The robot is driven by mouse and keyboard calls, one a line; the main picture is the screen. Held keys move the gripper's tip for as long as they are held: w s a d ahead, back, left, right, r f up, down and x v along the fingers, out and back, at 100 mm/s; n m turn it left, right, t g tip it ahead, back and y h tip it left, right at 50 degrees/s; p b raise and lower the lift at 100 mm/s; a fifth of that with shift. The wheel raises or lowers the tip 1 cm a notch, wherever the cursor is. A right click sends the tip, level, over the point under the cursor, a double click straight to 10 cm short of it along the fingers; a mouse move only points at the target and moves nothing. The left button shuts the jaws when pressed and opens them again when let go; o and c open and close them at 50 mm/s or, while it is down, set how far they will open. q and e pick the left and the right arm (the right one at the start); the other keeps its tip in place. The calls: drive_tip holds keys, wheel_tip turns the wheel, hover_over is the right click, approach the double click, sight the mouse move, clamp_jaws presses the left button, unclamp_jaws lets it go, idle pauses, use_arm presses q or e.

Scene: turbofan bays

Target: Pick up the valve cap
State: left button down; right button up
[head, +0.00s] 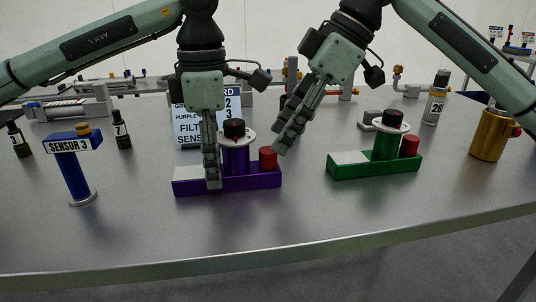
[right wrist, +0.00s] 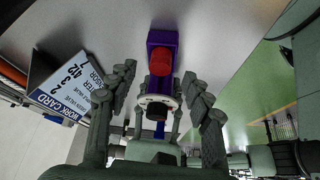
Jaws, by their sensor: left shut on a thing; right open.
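A purple valve (head: 240,183) stands on the table, with a white disc (head: 246,136) on its post and a dark cap (head: 234,129) on top. A red cylinder (head: 268,157) stands at the right end of its base. I cannot tell which piece is the valve cap. My left gripper (head: 212,182) points down and is shut on the left part of the purple base. My right gripper (head: 283,143) is open and tilted, just above and beside the red cylinder. In the right wrist view its fingers (right wrist: 158,82) flank the purple valve, red cylinder (right wrist: 172,67) and dark cap (right wrist: 156,112).
A green valve (head: 375,168) with its own dark cap and red cylinder stands to the right. A work card (head: 190,130) stands behind the purple valve. A blue Sensor 3 post (head: 75,175) is at left, a brass cup (head: 490,135) at right. The table front is clear.

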sight(268, 149)
drive_tip(key=shift+x, duration=1.95)
drive_tip(key=shift+r, duration=0.1)
drive_tip(key=c, duration=0.9)
drive_tip(key=shift+r, duration=0.1)
drive_tip(key=shift+r, duration=0.3)
drive_tip(key=r, duration=0.1)
drive_tip(key=s+r, duration=0.1)
drive_tip(key=shift+r, duration=0.35)
drive_tip(key=s+d, duration=0.1)
drive_tip(key=s, duration=0.4)
drive_tip(key=s+d, duration=0.2)
drive_tip(key=s, duration=0.4)
drive_tip(key=s+d, duration=0.1)
drive_tip(key=s, duration=0.4)
drive_tip(key=shift+s+d, duration=0.25)
drive_tip(key=shift+d, duration=0.05)
